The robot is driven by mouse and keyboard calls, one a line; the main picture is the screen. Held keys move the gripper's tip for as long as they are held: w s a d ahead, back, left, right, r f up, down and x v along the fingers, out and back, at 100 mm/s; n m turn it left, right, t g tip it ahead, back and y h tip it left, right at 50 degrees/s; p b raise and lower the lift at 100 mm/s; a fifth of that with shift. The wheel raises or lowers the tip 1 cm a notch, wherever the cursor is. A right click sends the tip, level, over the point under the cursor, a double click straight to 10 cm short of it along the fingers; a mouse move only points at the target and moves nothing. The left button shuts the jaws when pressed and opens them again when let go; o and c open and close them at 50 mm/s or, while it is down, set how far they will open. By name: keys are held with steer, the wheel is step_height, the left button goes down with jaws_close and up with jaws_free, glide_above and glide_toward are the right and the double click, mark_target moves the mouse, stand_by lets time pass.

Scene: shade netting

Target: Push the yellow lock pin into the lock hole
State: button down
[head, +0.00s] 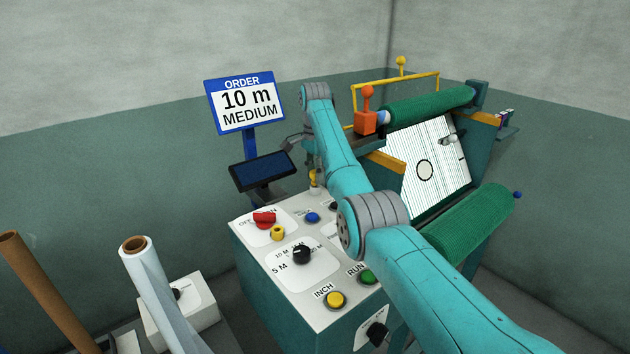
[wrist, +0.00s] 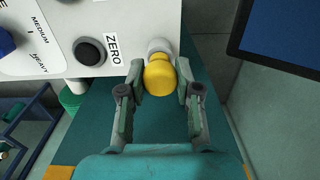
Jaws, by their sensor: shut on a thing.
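The yellow lock pin (wrist: 159,79) shows its rounded yellow head between my gripper's fingertips (wrist: 160,70) in the wrist view. My gripper is shut on it, one finger on each side. A pale grey collar (wrist: 158,46) shows just beyond the yellow head, at the edge of the white panel. In the head view the yellow pin (head: 313,175) is small and partly hidden by my gripper (head: 313,168), at the panel's far edge. The lock hole itself is hidden, and I cannot tell how deep the pin sits.
The white control panel (head: 318,317) carries several knobs and buttons, including a black ZERO button (wrist: 89,51) left of the pin. A dark screen (head: 263,171) stands close by on the left. The netting machine with green rolls (head: 430,105) stands to the right.

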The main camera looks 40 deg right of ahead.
steer(key=shift+r, duration=0.55)
steer(key=shift+r, duration=1.8)
steer(key=shift+r, duration=0.15)
steer(key=shift+r, duration=1.85)
